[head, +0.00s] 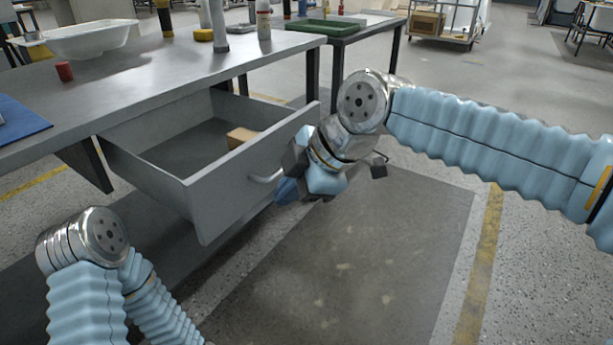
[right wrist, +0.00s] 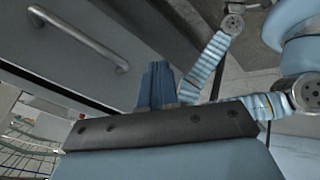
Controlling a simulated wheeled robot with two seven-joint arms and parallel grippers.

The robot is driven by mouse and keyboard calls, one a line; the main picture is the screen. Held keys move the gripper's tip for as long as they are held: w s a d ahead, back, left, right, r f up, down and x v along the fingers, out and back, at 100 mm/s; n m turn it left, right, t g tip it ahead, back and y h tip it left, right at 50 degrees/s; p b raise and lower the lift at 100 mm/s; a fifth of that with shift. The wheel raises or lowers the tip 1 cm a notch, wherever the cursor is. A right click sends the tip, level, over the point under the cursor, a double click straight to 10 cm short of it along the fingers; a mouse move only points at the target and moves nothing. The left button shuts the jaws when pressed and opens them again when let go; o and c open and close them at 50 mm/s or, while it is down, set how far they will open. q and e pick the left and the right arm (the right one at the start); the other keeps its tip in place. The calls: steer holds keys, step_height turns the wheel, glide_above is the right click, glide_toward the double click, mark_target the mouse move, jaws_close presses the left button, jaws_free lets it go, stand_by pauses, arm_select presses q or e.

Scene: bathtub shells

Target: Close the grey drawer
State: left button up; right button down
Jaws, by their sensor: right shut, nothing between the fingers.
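The grey drawer (head: 225,200) hangs open under the grey workbench, pulled well out toward me. Its front panel carries a pale bar handle (head: 266,176). A small tan box (head: 241,137) lies inside the drawer. My right gripper (head: 282,191) is at the right part of the drawer front, beside the handle. In the right wrist view its blue fingers (right wrist: 157,85) are together and empty, with the handle (right wrist: 80,40) to their left. I cannot tell whether the fingertips touch the panel. My left arm shows at the lower left of the head view, but its gripper is out of sight.
The workbench top (head: 150,75) holds a white tub (head: 85,40), a red cylinder (head: 64,71), a yellow block (head: 203,35) and a blue mat (head: 18,122). A green tray (head: 326,27) sits on another table behind. The floor mat (head: 370,255) right of the drawer is clear.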

arm_select(q)
steer(key=shift+r+p, duration=0.15)
steer(key=shift+p, duration=0.15)
arm_select(e)
steer(key=shift+w+a+f, duration=0.1)
steer(key=shift+w+a, duration=0.2)
steer(key=shift+w, duration=0.3)
steer(key=shift+w+a+r, duration=0.1)
steer(key=shift+w+a, duration=0.15)
steer(key=shift+w, duration=0.4)
steer(key=shift+w+a+f, duration=0.1)
steer(key=shift+w+a, duration=0.2)
steer(key=shift+w, duration=0.3)
